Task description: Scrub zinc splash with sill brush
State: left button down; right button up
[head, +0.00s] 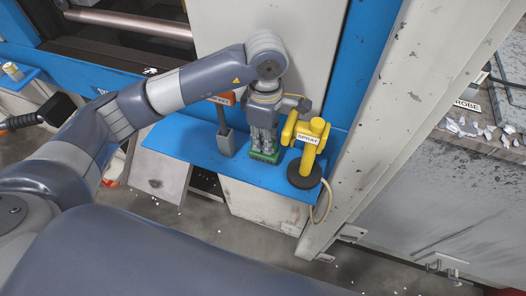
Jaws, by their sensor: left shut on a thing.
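My left gripper (264,138) points down over the blue shelf and is shut on a green brush (262,157). The brush is at the shelf's surface; I cannot tell whether it touches it. A small pale silvery patch (150,71) on the blue machine edge at upper left looks like zinc splash. My right gripper is not in view.
A scuffed grey post (375,130) stands right. Metal scraps (465,127) lie beyond it.

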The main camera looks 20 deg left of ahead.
pick_arm(q)
jog(key=shift+r+p, duration=0.65)
jog(key=shift+r, duration=1.5)
jog(key=shift+f, duration=0.1)
